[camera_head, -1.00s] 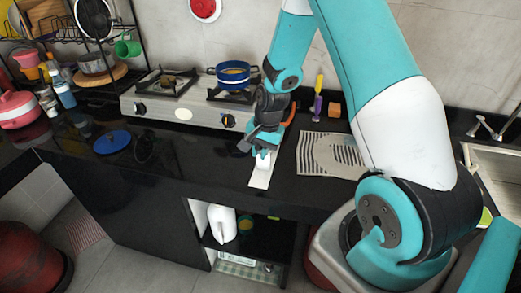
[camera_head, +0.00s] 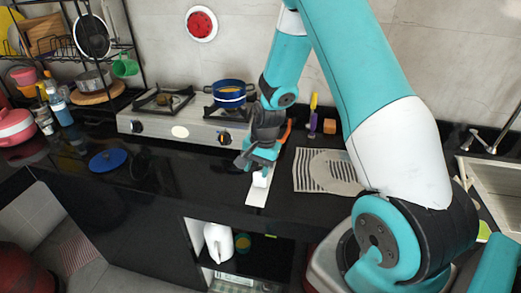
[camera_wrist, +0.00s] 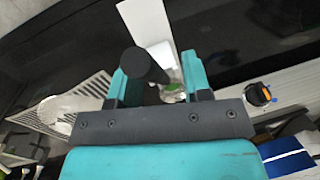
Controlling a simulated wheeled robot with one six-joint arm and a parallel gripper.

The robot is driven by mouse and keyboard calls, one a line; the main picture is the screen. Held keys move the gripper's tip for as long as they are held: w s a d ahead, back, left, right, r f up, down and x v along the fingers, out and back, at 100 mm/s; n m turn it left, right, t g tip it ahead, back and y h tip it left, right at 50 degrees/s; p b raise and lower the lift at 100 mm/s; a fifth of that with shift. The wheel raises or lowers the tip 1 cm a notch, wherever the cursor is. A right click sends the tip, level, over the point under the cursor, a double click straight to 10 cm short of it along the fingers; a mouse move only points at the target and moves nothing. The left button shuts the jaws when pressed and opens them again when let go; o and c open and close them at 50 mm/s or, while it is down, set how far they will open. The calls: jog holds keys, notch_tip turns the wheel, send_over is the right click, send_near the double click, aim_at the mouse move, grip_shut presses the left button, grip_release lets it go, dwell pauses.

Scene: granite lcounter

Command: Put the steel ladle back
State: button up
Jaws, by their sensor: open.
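My gripper (camera_head: 259,168) is low over the counter beside a narrow white strip (camera_head: 256,193). In the wrist view my gripper (camera_wrist: 158,80) has its two fingers spread apart. A dark grey rod with a rounded end (camera_wrist: 145,64) stands between the fingers, with a small shiny piece (camera_wrist: 172,92) beside it. I cannot tell whether these belong to the steel ladle. No ladle can be made out clearly in either view. A small white object (camera_head: 261,179) shows just below the fingers in the head view.
The stove (camera_head: 180,128) carries a blue pot (camera_head: 230,93) behind my gripper. A striped grey mat (camera_head: 325,171) lies to the right, with a purple-and-yellow item (camera_head: 313,115) behind it. A blue lid (camera_head: 108,160) lies left. The counter between lid and gripper looks mostly clear.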

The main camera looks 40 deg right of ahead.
notch_tip(320, 180, up, 17)
jog(key=s+d+b, duration=0.2)
jog(key=s+a+r+n+y, duration=0.1)
jog(key=s+a+n, duration=0.25)
jog(key=a, duration=0.25)
jog(key=s+a+r+n, duration=0.2)
jog(key=a+n, duration=0.2)
jog(key=a, duration=0.1)
jog(key=s+a+r+n+y, duration=0.1)
jog(key=s+a+n, duration=0.2)
jog(key=a, duration=0.3)
jog(key=s+a+r+n+g, duration=0.1)
jog(key=s+a+n, duration=0.6)
jog(key=s, duration=0.4)
jog(key=shift+s+a+n+y, duration=0.15)
jog(key=shift+s+n+y, duration=0.2)
jog(key=shift+n, duration=0.5)
jog(key=shift+w+r, duration=0.1)
jog(key=shift+w, duration=0.05)
